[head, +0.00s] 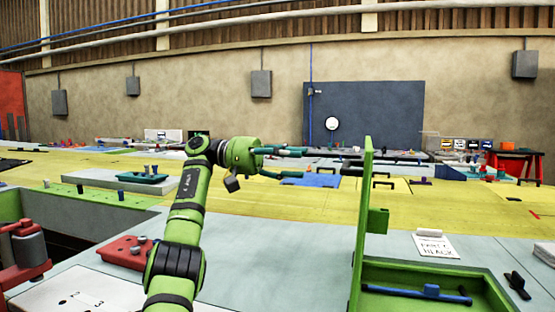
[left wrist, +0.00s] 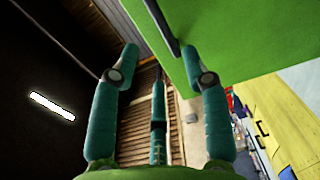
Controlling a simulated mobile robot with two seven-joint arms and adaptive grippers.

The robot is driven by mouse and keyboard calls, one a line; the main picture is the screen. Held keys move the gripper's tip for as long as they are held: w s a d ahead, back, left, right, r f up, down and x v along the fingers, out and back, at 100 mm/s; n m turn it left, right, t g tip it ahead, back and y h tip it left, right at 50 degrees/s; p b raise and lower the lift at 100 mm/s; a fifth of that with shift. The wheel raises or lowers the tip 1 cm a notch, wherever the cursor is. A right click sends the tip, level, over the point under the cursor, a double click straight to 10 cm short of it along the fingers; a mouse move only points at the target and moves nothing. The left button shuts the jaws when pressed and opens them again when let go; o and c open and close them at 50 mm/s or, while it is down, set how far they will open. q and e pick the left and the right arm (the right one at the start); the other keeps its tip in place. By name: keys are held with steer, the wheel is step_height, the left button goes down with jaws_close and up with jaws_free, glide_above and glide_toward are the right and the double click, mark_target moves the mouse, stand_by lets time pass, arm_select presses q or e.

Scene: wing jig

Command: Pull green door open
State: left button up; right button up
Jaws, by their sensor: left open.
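The green door (head: 365,215) shows in the head view as a tall, thin panel, seen nearly edge-on. It stands upright at the left side of a low green bin (head: 487,290). A green block (head: 378,220) sticks out from its right side. My left gripper (head: 300,163) is open and empty, to the left of the door's upper part in the picture. In the left wrist view a large green panel (left wrist: 250,40), likely the door, lies beyond the open teal fingers (left wrist: 158,65). My right gripper is not in view.
A blue rod (head: 415,293) lies in the green bin. A white card (head: 435,246) is beside it. A red tray (head: 125,252) and a green-edged opening (head: 85,203) are at the left. The yellow surface (head: 250,200) behind my arm has clear room.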

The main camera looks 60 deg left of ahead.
arm_select(q)
steer(key=shift+v, duration=1.75)
